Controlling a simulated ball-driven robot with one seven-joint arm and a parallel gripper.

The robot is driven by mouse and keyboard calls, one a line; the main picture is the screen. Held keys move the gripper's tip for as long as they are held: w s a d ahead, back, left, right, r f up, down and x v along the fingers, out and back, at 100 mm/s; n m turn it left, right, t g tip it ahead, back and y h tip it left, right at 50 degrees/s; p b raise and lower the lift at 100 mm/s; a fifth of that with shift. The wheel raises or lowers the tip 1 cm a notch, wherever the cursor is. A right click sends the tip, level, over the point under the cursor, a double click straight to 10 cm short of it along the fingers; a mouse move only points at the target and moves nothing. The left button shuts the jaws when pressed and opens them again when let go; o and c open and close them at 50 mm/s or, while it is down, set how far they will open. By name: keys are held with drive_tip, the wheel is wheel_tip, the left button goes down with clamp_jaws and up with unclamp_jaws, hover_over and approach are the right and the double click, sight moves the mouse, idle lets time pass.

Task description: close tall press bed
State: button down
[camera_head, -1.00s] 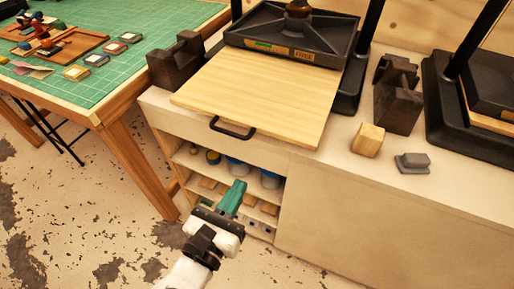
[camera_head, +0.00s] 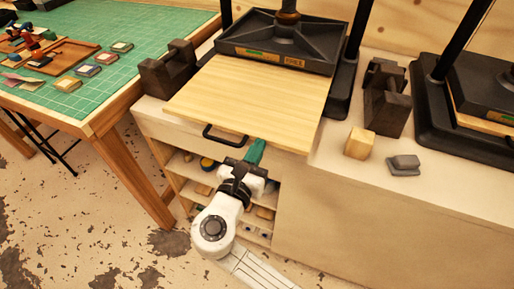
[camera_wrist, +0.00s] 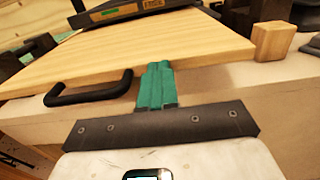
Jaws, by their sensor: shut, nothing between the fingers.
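The tall press (camera_head: 285,38) stands at the back of the bench, with a black platen between dark posts. Its pale wooden bed (camera_head: 250,98) is slid out toward me, past the bench's front edge. A black handle (camera_head: 225,136) is fixed to the bed's front edge; it also shows in the wrist view (camera_wrist: 88,92). My gripper (camera_head: 257,150) has green fingers, shut and empty. It is just in front of the bed, a little right of the handle. In the wrist view the fingertips (camera_wrist: 158,66) are close to the bed's front edge; I cannot tell whether they touch.
A second press (camera_head: 470,90) stands at the right. A dark block (camera_head: 385,105), a wooden cube (camera_head: 360,144) and a grey piece (camera_head: 404,164) sit on the bench. A green-topped table (camera_head: 110,75) is at the left. Open shelves (camera_head: 195,180) lie below the bed.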

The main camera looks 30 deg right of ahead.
sight(287, 91)
idle(0.3)
drive_tip(key=x, duration=2.2)
drive_tip(key=shift+w+d, duration=0.25)
drive_tip(key=shift+d, duration=0.05)
